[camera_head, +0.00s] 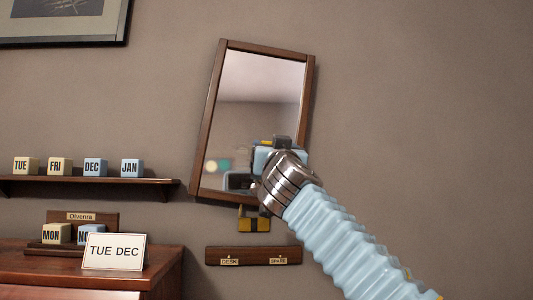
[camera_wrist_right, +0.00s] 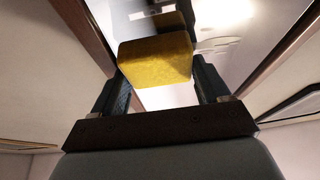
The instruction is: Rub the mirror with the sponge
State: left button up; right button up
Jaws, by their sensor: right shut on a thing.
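The mirror (camera_head: 256,78) hangs on the wall in a brown wooden frame, slightly tilted. My right gripper (camera_head: 270,150) is in front of its lower part and hides some of the glass and frame. In the right wrist view my right gripper (camera_wrist_right: 158,75) is shut on a yellow sponge (camera_wrist_right: 155,60), held between its two fingers. The mirror's bright glass and dark frame (camera_wrist_right: 88,30) show beyond it. I cannot tell whether the sponge touches the glass. My left gripper is not in view.
A yellow-and-black item (camera_head: 254,222) is below the mirror, above a small labelled wooden rail (camera_head: 253,256). A shelf (camera_head: 90,188) with several lettered blocks is at left, over a wooden cabinet (camera_head: 165,265) bearing a "TUE DEC" card (camera_head: 114,252). The wall at right is clear.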

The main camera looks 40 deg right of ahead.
aim_at(235, 139)
jog(key=shift+s+d+f, duration=0.15)
jog(key=shift+s+d, duration=0.25)
jog(key=shift+d, duration=0.1)
jog(key=shift+f+g+b, duration=0.1)
jog(key=shift+g+b, duration=0.2)
jog(key=shift+b, duration=0.05)
jog(key=shift+w+a+r, duration=0.2)
jog(key=shift+w+a, duration=0.1)
jog(key=shift+a, duration=0.25)
jog(key=shift+w+a+r, duration=0.2)
jog(key=shift+w+a, duration=0.1)
jog(key=shift+a, duration=0.25)
jog(key=shift+w+a+r, duration=0.15)
jog(key=shift+w+a, duration=0.6)
jog(key=shift+a, duration=0.05)
jog(key=shift+w+a+r, duration=0.15)
jog(key=shift+w+a, duration=0.6)
jog(key=shift+w+a+r+p, duration=0.15)
jog(key=shift+w+a+p, duration=0.15)
jog(key=shift+w+a, duration=0.3)
jog(key=shift+w+a+r+p, duration=0.15)
jog(key=shift+w+a+p, duration=0.15)
jog(key=shift+w+a, duration=0.3)
